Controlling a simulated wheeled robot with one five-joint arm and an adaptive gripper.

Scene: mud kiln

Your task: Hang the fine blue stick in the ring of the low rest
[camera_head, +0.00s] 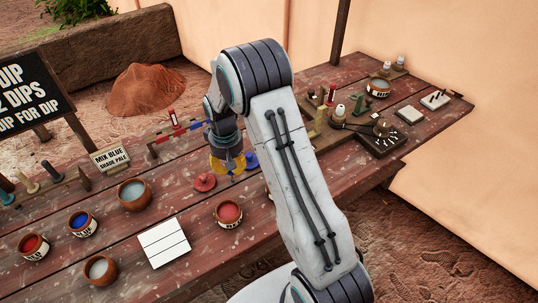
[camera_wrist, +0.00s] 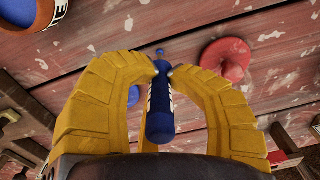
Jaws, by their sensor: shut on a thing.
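My yellow gripper (camera_head: 228,168) is low over the middle of the table. In the wrist view my gripper (camera_wrist: 161,70) is shut on a dark blue stick (camera_wrist: 160,118). The stick lies lengthwise between the two curved fingers, with its narrow end pointing up in that view. It has a pale marking on its side. In the head view my gripper and arm hide the stick. A low stand with red and blue parts (camera_head: 180,132) is just behind and left of my gripper. I cannot make out a ring on it or tell which rest is the low one.
A red knobbed disc (camera_head: 205,182) and a blue one (camera_head: 251,160) lie beside my gripper. A red pot (camera_head: 228,213), a white lined card (camera_head: 164,243) and several pots stand in front and left. Small stands and bottles crowd the right. Bare planks show around the card.

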